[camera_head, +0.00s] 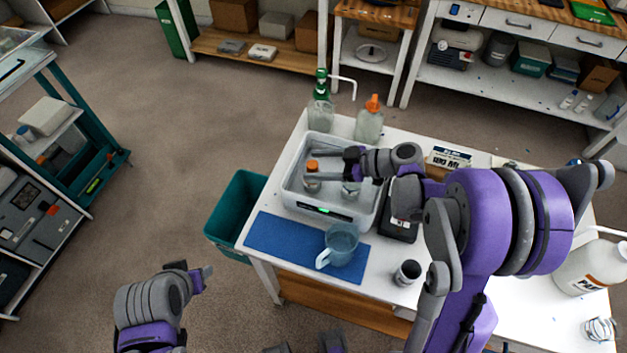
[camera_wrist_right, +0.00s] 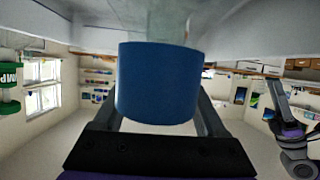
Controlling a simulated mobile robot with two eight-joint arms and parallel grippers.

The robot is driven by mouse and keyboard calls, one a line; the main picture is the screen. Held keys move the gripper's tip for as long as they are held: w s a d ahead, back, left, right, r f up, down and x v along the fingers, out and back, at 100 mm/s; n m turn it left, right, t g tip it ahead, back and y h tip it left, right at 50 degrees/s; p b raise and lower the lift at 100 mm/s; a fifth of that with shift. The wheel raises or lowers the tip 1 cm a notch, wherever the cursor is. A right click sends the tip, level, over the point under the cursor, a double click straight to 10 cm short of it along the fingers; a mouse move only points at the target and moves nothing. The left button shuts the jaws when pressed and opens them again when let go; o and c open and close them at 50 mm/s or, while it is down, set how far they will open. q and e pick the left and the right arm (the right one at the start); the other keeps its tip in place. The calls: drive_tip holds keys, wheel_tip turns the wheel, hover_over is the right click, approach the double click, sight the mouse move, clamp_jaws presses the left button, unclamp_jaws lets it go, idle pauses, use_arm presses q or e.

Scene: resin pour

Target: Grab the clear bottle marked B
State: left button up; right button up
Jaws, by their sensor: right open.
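Two clear bottles stand in a grey-white tray (camera_head: 330,215): one with an orange cap (camera_head: 311,168), and another (camera_head: 351,189) partly hidden under my right wrist. I cannot read a letter B on either. My right gripper (camera_head: 320,163) is open over the tray, its fingers pointing left near the orange-capped bottle. In the right wrist view a large blue cap (camera_wrist_right: 158,85) sits between the open fingers (camera_wrist_right: 160,110), with clear material (camera_wrist_right: 172,18) above it. I cannot tell whether the fingers touch it. My left gripper (camera_head: 200,275) is low at the left, away from the table.
A green-topped bottle (camera_head: 320,112) and an orange-nozzled bottle (camera_head: 369,124) stand behind the tray. A clear jug (camera_head: 341,243) is on the blue mat (camera_head: 285,238) in front. A dark cup (camera_head: 407,272) stands at the front right. A teal bin (camera_head: 235,205) is left of the table.

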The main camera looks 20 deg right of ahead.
drive_tip(key=shift+w+a+f, duration=0.1)
drive_tip(key=shift+a+f, duration=0.25)
drive_tip(key=shift+a, duration=0.3)
drive_tip(key=shift+w+a+f, duration=0.15)
drive_tip(key=shift+w, duration=0.2)
drive_tip(key=shift+s, duration=0.15)
drive_tip(key=c, duration=0.5)
clamp_jaws()
